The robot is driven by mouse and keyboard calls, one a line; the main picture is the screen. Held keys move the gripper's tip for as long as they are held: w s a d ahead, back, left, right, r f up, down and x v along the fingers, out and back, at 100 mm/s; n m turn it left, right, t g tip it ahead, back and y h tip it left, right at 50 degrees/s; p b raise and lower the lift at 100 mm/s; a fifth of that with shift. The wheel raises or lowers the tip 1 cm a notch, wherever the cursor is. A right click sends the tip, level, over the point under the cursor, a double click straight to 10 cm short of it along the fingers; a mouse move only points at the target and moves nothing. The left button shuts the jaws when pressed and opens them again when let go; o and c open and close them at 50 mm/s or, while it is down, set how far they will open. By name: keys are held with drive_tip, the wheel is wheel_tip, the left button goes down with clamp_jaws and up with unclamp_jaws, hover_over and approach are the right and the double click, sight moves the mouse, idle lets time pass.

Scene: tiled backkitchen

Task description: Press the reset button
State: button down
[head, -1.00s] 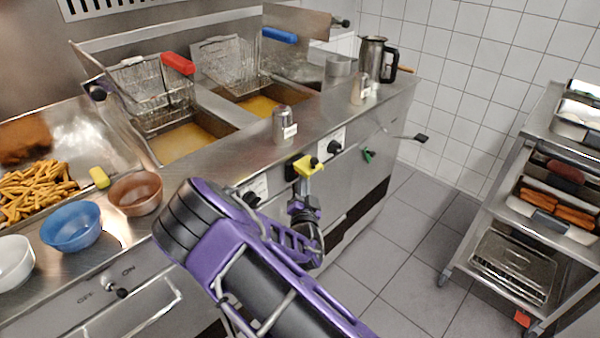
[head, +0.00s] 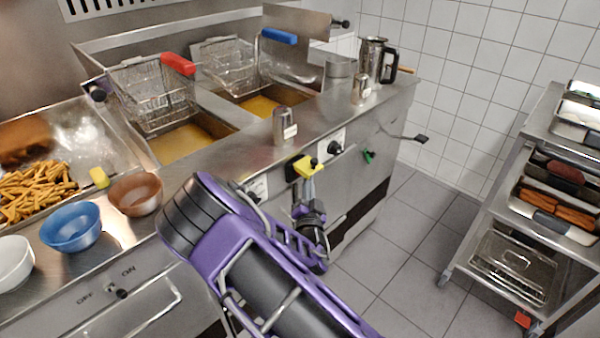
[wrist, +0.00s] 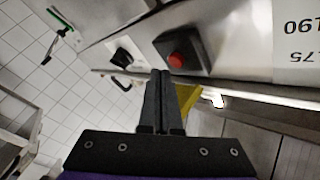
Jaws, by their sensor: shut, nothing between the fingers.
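The reset button appears to be the red button (wrist: 176,61) in a square black housing (wrist: 199,52) on the steel front panel in the wrist view. In the head view I cannot make out the red cap. My gripper is shut and empty, with its fingertips (wrist: 160,74) just beside the button's lower left in the wrist view. I cannot tell whether they touch it. In the head view the fingers (head: 309,188) point up at the fryer front, just below a yellow part (head: 304,167). The yellow part (wrist: 187,96) is partly behind the fingers in the wrist view.
A steel rack (head: 500,230) stands at right, with clear floor between.

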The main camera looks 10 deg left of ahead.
drive_tip(key=s+d, duration=0.1)
drive_tip(key=d, duration=0.1)
drive_tip(key=s+d, duration=0.2)
idle(0.4)
idle(0.6)
